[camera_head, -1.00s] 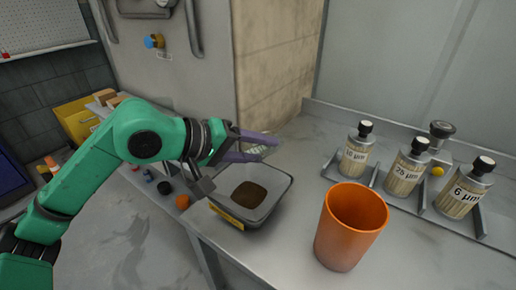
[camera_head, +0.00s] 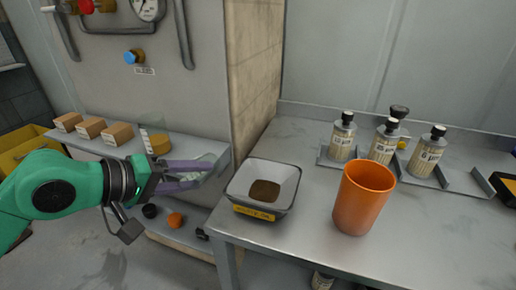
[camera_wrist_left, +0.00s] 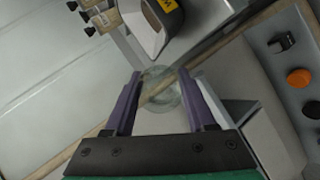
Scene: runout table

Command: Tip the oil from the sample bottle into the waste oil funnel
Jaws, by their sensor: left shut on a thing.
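The waste oil funnel (camera_head: 240,190) is a grey square basin with a yellow label and a brown patch of oil inside, at the left end of the table. My left gripper (camera_head: 210,168) is left of the funnel, clear of its rim, with purple fingers shut on a clear glass sample bottle (camera_head: 204,160). In the left wrist view the bottle (camera_wrist_left: 160,88) shows as a pale round shape between the fingertips, and the funnel (camera_wrist_left: 150,30) is beyond it. I see no oil in the bottle; its tilt is hard to tell. My right gripper is out of view.
An orange cup (camera_head: 362,200) stands right of the funnel. Several labelled bottles (camera_head: 385,140) stand in a rack behind. A lower shelf holds brown boxes (camera_head: 118,133) and a clear container with amber contents (camera_head: 157,143). Black and orange knobs (camera_head: 175,220) sit below the gripper.

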